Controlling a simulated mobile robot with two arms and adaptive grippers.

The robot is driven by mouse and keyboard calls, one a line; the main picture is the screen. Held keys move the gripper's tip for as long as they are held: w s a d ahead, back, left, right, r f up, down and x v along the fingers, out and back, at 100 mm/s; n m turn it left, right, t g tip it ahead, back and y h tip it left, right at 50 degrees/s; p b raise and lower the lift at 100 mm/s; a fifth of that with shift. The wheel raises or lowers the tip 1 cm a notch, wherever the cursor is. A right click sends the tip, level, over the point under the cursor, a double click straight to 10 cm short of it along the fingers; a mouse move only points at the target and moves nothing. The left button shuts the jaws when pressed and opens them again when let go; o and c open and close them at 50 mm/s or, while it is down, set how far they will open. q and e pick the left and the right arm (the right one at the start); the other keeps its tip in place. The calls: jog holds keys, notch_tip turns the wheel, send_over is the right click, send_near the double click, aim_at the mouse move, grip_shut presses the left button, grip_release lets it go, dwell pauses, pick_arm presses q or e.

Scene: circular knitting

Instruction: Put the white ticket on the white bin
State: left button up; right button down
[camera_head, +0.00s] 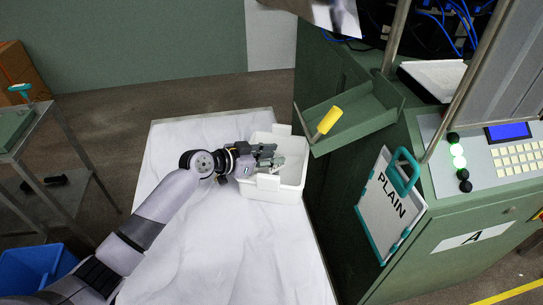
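The white bin (291,190) stands on the table covered in white cloth, against the green machine. My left gripper (278,156) reaches in from the left over the bin's left rim. Its two grey fingers look spread apart above the bin's opening, and I see nothing clearly held between them. A small white rectangular piece (268,182) shows at the bin's front rim. It may be the white ticket, but white against white makes this hard to tell. The gripper hides part of the bin's inside. My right gripper is not in view.
The white-covered table (215,245) is clear in front of the bin. The green machine (350,230) borders it on the right, with a tray holding a yellow-handled tool (328,121) and a PLAIN board (391,205). A metal cart (45,150) and blue crate (35,268) are left.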

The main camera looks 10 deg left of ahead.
pick_arm(q)
jog(key=shift+o, duration=0.3)
jog(key=shift+r+p, duration=0.6)
jog(key=shift+p, duration=0.05)
jog(key=shift+s+a+r, duration=0.1)
jog(key=shift+a+r, duration=0.05)
jog(key=shift+a, duration=0.05)
jog(key=b+v, duration=0.2)
jog(key=v, duration=0.8)
jog(key=shift+s+a, duration=0.1)
jog(key=shift+s, duration=0.05)
jog(key=shift+s+a+r, duration=0.2)
jog(key=shift+s+a, duration=0.15)
jog(key=shift+s, duration=0.1)
